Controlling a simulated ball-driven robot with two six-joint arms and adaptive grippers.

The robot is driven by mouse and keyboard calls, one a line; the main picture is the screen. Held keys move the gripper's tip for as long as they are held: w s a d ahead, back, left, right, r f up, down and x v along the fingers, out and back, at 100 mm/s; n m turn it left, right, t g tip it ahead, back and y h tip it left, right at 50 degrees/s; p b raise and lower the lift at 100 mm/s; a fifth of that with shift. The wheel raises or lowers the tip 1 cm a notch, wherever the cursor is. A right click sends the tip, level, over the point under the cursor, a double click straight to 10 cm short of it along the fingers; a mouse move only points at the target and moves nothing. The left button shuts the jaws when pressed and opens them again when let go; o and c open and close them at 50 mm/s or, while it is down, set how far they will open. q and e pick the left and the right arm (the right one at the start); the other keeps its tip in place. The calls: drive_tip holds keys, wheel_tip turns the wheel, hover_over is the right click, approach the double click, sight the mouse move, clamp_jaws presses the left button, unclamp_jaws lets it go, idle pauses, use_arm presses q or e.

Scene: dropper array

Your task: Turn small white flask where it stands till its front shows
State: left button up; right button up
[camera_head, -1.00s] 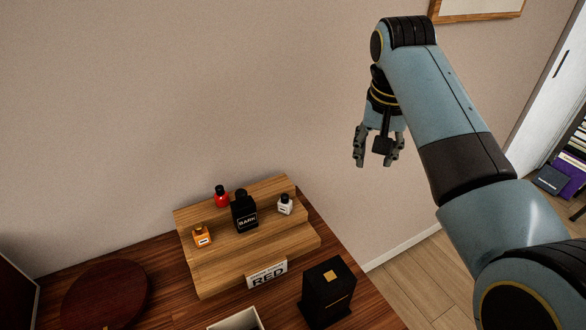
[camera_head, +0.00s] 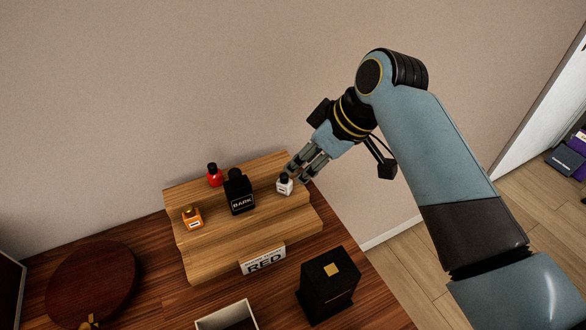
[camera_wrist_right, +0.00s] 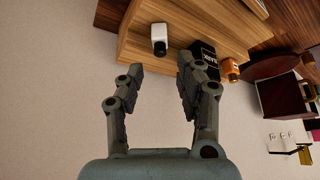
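The small white flask (camera_head: 284,184) with a black cap stands upright at the right end of the wooden stepped stand (camera_head: 240,244). In the head view a dark mark shows on the side of it that faces me. My right gripper (camera_head: 301,173) is just right of and behind the flask. In the right wrist view the flask (camera_wrist_right: 159,38) lies ahead, beyond the gap between the spread fingers (camera_wrist_right: 156,82), with its cap toward the gripper. The fingers are open and hold nothing. My left gripper is not in view.
On the stand, a black BARK bottle (camera_head: 239,192) is left of the flask, with a red bottle (camera_head: 215,175) and an orange bottle (camera_head: 192,217) farther left. A RED sign (camera_head: 263,261), a black box (camera_head: 328,284) and a white tray (camera_head: 225,313) are nearer me.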

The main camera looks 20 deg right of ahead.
sight(288, 178)
drive_tip(key=x, duration=0.7)
drive_tip(key=shift+f, duration=0.15)
drive_tip(key=shift+w+a+f, duration=0.25)
drive_tip(key=shift+f, duration=0.25)
